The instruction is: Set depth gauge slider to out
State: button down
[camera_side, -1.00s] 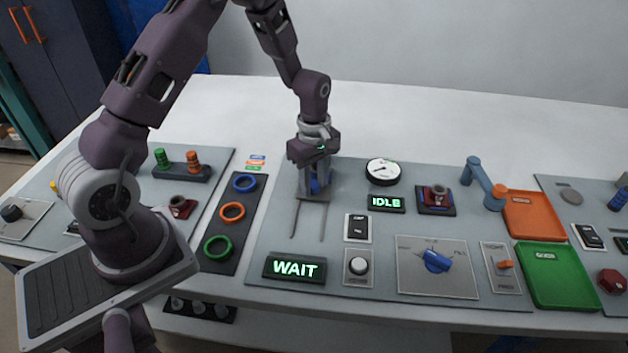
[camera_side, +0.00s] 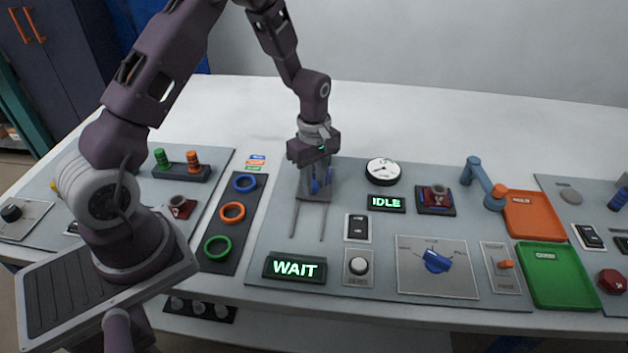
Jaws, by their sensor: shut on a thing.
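The depth gauge slider, a blue piece (camera_side: 316,187) on a grey carriage, sits at the far end of two thin parallel rails (camera_side: 309,219). The rails run from it toward the panel's front edge. My gripper (camera_side: 315,184) points straight down over the slider and is shut on it. The fingers cover much of the blue piece, so its full shape is hidden. No readable mark for out shows beside the rails.
A lit WAIT sign (camera_side: 295,268) stands in front of the rails. A black rocker switch (camera_side: 357,227), an IDLE display (camera_side: 386,203) and a round dial (camera_side: 383,171) are to the right. Coloured rings (camera_side: 232,212) lie to the left. The space between the rails is clear.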

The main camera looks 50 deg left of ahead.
jog(key=shift+d, duration=0.1)
dwell(0.7)
jog(key=s+d, duration=0.9)
jog(key=d, duration=0.1)
jog(key=shift+s, duration=0.4)
jog(key=c, duration=1.5)
grip_release()
jog(key=shift+o, duration=0.2)
jog(key=shift+a, duration=0.1)
jog(key=shift+r, duration=0.15)
notch_tip(320, 180, up, 7)
